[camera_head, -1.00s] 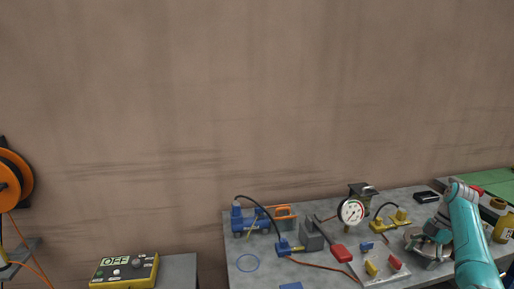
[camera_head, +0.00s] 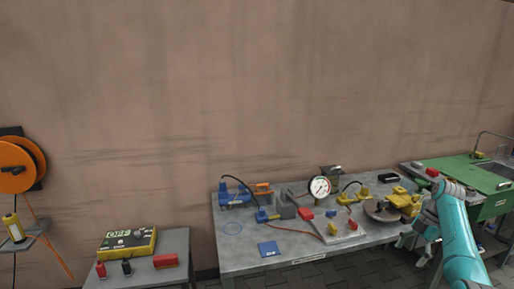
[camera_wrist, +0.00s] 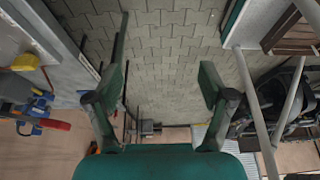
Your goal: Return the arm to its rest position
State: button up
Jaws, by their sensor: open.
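My teal arm (camera_head: 458,235) is bent at the right of the head view, in front of the bench's right end. My gripper (camera_wrist: 163,85) shows in the wrist view with its two dark green fingers wide apart. Nothing is between the fingers; grey paving shows beyond them. In the head view the arm's own links make the fingers hard to pick out.
A grey workbench (camera_head: 240,260) holds a pressure gauge (camera_head: 319,187), a blue pump-like tool (camera_head: 235,194) and a yellow part on a round plate (camera_head: 404,201). A yellow box (camera_head: 128,242) stands left. A green-topped bench (camera_head: 462,173) is far right. Paved floor lies in front.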

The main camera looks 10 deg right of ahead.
jog(key=a+f+m+t+h, duration=0.1)
jog(key=a+f+m, duration=0.1)
jog(key=a+f, duration=0.5)
jog(key=s+a+f+m+t+h, duration=0.1)
jog(key=a+f+m, duration=0.15)
jog(key=f, duration=0.95)
jog(key=a+f+m+t+h, duration=0.1)
jog(key=a+f, duration=0.5)
jog(key=f, duration=0.3)
jog(key=s+a+f+m+t+h, duration=0.25)
jog(key=s+a+f+m, duration=0.25)
jog(key=s+a+f, duration=0.8)
jog(key=s+a+r+m+t, duration=0.2)
jog(key=s+a+r, duration=0.35)
jog(key=s, duration=0.45)
jog(key=s+a+r+m+t, duration=0.2)
jog(key=s+a+r, duration=0.2)
jog(key=s+a, duration=0.4)
jog(key=s+a+r+m+t, duration=0.1)
jog(key=s+r, duration=0.4)
jog(key=r, duration=0.4)
jog(key=s+a+r+m+t, duration=0.1)
jog(key=s+r+t, duration=0.1)
jog(key=s+r, duration=0.3)
jog(key=s+a+r+m+t, duration=0.1)
jog(key=s+r, duration=0.5)
jog(key=r, duration=0.7)
jog(key=shift+a+r+m+t+y, duration=0.25)
jog(key=shift+r+m+t+y, duration=0.15)
jog(key=shift+t, duration=0.25)
